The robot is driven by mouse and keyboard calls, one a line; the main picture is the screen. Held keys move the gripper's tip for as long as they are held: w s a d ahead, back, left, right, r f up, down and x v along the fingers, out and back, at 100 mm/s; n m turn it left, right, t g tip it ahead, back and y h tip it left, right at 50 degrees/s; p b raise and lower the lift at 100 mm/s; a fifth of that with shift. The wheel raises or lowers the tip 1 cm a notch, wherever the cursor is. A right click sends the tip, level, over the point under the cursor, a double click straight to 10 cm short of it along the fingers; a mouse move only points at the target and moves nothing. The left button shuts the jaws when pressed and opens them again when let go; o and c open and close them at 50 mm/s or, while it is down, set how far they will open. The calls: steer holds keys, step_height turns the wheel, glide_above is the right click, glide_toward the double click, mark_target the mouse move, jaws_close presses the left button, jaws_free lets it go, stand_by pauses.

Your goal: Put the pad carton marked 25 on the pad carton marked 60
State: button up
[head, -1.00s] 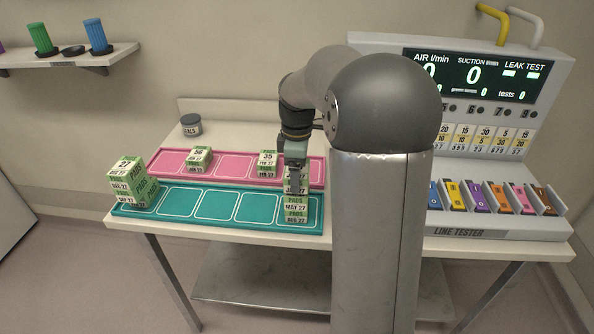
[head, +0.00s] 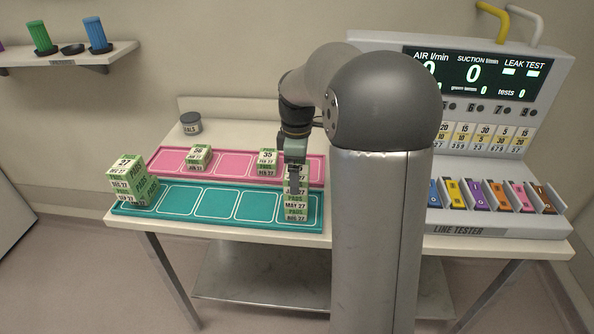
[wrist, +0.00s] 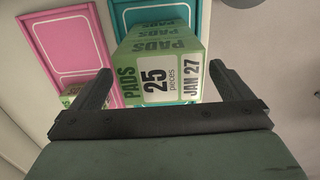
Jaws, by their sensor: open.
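The green and white pad carton marked 25, dated JAN 27 (wrist: 160,85), sits between the fingers of my open gripper (wrist: 160,72) in the wrist view. In the head view my gripper (head: 294,190) is at the top of a carton stack at the right end of the teal tray, where the carton marked 25 (head: 303,180) is partly hidden by a finger. Below it are a carton dated MAY 27 (head: 296,206) and one dated AUG 27 (head: 296,218). Their numbers are hidden, so I cannot tell which carton is marked 60.
A carton stack topped by 27 (head: 124,164) stands at the left end of the teal tray (head: 217,204); its middle spaces are empty. Cartons marked 56 (head: 199,154) and 35 (head: 267,158) top the pink tray (head: 233,164). The line tester (head: 470,231) is at right.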

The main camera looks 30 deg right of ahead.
step_height(320, 180, up, 11)
steer(key=s+a+f+m, duration=0.3)
steer(key=s+a+f, duration=0.1)
steer(key=s, duration=0.4)
steer(key=s+a+f+m, duration=0.4)
steer(key=s+a+f, duration=0.1)
steer(key=s, duration=0.3)
steer(key=s+a+f+m, duration=0.4)
steer(key=s+a+f, duration=0.1)
steer(key=s, duration=0.3)
steer(key=shift+s+a+f+t, duration=0.15)
steer(key=shift+a+f+t, duration=0.15)
steer(key=shift+a, duration=0.1)
